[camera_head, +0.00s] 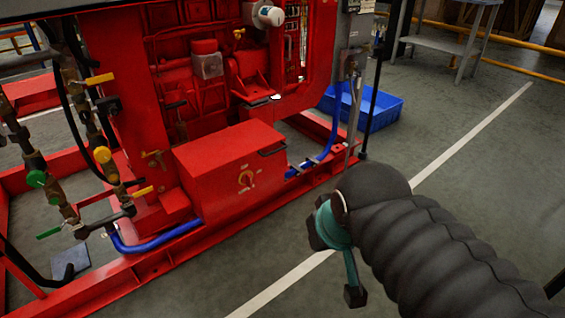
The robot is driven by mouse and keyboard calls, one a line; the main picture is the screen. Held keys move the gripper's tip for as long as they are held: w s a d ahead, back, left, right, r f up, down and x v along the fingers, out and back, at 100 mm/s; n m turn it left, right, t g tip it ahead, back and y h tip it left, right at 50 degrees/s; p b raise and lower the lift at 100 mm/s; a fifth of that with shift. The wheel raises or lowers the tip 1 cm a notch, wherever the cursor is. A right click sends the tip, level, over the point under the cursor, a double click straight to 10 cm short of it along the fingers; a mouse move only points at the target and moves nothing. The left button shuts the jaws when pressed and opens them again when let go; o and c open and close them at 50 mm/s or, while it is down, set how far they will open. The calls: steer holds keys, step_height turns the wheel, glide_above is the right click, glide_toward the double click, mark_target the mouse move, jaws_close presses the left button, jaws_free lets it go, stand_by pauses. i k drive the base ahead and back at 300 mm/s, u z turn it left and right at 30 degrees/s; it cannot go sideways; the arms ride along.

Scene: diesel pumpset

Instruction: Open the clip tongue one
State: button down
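I cannot clearly make out a clip tongue in the head view. A red box (232,172) on the pumpset has a round yellow mark on its front. A small dark fitting (272,149) sits at its upper right edge; I cannot tell whether it is a clip. My gripper (336,262) is at the lower middle right, at the end of my dark ribbed arm sleeve. It has teal and dark parts, and appears apart from the box, in front and to its right. The sleeve partly hides it, and its finger opening is unclear. I see nothing held in it.
The red pumpset frame (160,268) runs along the floor. Pipes and valves with yellow handles (100,79) stand at left. A blue hose (157,243) runs low along the frame. A blue crate (378,108) stands behind. Open floor (480,160) lies at right.

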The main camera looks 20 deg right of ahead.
mark_target(311, 158)
steer(key=u, duration=0.2)
steer(key=i, duration=1.3)
steer(key=z, duration=0.85)
steer(key=i, duration=0.25)
steer(key=z, duration=0.35)
